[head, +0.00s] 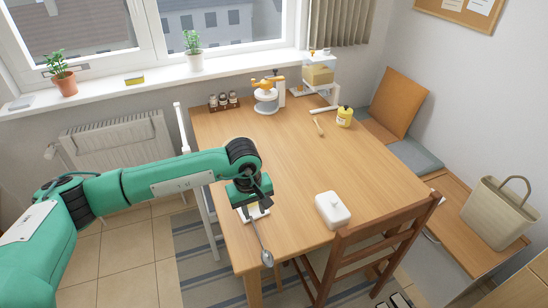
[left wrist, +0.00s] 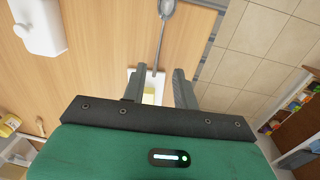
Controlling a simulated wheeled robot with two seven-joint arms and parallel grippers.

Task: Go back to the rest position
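My left gripper (head: 256,203) hangs over the near left part of the wooden table (head: 285,165). In the left wrist view its two fingers (left wrist: 162,88) stand apart, with nothing clearly gripped. A metal spoon (head: 267,257) lies near the table's front edge, its handle running toward the gripper; it also shows in the left wrist view (left wrist: 167,8). A small white item with a yellowish part (left wrist: 150,91) lies under the fingers, partly hidden by them. My right gripper cannot be made out.
A white lidded dish (head: 332,210) stands right of the gripper, by a wooden chair (head: 370,240). A yellow jar (head: 344,117), an orange-and-white device (head: 265,98) and a spice rack (head: 224,101) stand toward the back. The table's middle is clear.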

